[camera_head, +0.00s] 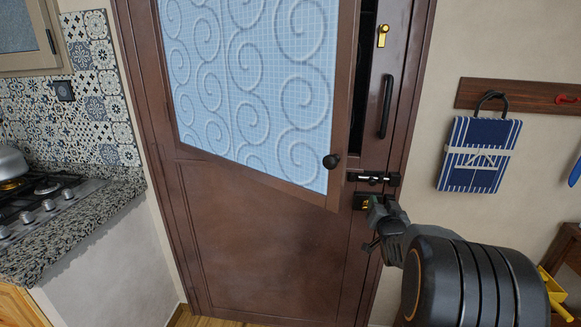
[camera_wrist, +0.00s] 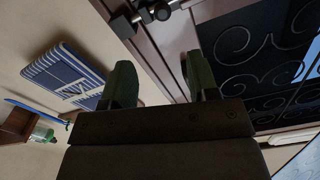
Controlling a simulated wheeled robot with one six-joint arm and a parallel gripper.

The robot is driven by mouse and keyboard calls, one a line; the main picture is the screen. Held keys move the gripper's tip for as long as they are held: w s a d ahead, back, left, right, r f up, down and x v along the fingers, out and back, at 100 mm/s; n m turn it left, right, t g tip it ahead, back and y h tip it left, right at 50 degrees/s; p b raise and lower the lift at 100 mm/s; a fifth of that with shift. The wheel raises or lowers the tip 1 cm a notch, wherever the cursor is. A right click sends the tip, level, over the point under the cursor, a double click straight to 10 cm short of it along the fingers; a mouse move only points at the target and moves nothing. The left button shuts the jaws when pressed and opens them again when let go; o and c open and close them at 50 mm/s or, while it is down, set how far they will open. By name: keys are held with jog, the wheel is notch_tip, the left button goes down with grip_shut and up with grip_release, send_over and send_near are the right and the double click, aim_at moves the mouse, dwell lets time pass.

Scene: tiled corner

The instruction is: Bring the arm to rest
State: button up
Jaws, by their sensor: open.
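My gripper (camera_head: 378,222) is in front of the right side of the brown door (camera_head: 262,240), just below the black bolt latch (camera_head: 374,178) and close to a brass lock (camera_head: 362,201). Whether it touches the door is unclear. In the wrist view my gripper (camera_wrist: 160,80) shows two green-grey fingers apart, with nothing between them. The black latch (camera_wrist: 152,12) shows there beyond the fingertips. My dark, rounded wrist covers the lower right of the head view.
A blue striped cloth item (camera_head: 480,153) hangs on the right wall. A granite counter (camera_head: 80,215) with a stove is left.

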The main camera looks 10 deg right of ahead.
jog(key=s+a+f+n+g+y+p, duration=0.15)
jog(key=s+a+f+g, duration=0.25)
jog(key=s+f+g, duration=0.5)
jog(key=s+a+r+n+g+y+p, duration=0.2)
jog(key=s+a+r+n+p, duration=0.1)
jog(key=a, duration=0.7)
jog(key=s+a+r+n+g+y+p, duration=0.2)
jog(key=s+a+r+p, duration=0.3)
jog(key=s+a+r, duration=0.3)
jog(key=s+a+n+y, duration=0.1)
jog(key=s+a, duration=0.1)
jog(key=a, duration=0.1)
jog(key=shift+a+r+p, duration=0.25)
jog(key=shift+r+p, duration=0.05)
jog(key=shift+c, duration=0.3)
